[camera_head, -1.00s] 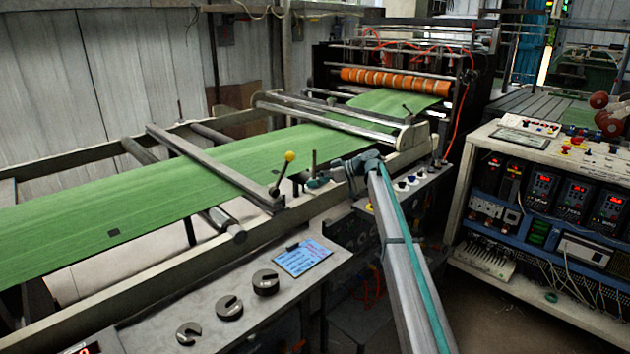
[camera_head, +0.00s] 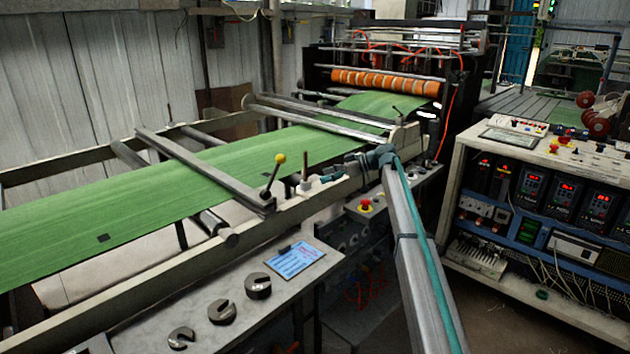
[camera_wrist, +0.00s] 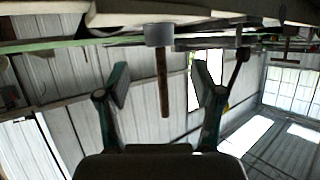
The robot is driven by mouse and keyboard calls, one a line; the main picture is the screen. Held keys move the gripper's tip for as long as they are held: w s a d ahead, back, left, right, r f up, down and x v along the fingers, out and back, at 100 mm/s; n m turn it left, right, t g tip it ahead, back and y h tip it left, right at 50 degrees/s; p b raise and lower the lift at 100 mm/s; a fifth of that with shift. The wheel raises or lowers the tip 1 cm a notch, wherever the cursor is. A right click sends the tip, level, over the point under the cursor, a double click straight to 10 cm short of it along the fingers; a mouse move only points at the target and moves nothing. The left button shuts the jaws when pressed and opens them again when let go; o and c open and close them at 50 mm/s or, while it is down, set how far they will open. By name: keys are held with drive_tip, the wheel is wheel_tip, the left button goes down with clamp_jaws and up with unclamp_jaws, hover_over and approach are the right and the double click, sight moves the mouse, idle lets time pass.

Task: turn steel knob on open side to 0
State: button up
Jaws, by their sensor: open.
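I cannot tell for sure which part is the steel knob, and no scale or 0 mark is readable. A thin upright post (camera_head: 304,168) with a round collar stands on the near rail, right of a lever with a yellow ball (camera_head: 280,158). In the wrist view, which looks upside down, a grey collar (camera_wrist: 159,35) carries a rusty rod (camera_wrist: 163,85) that shows between my fingers. My gripper (camera_wrist: 160,83) is open, its fingers apart and not visibly touching the rod. In the head view my gripper (camera_head: 330,177) is small, just right of the post.
A console with a blue label (camera_head: 294,260) and slotted weights (camera_head: 222,312) lies in front. A red button (camera_head: 367,206) sits under the rail. The green web (camera_head: 120,205) runs behind. A control cabinet (camera_head: 545,165) stands right; dark floor lies between.

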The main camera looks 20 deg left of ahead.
drive_tip(key=v, duration=0.3)
drive_tip(key=shift+w+d+r, duration=0.1)
drive_tip(key=shift+d, duration=0.15)
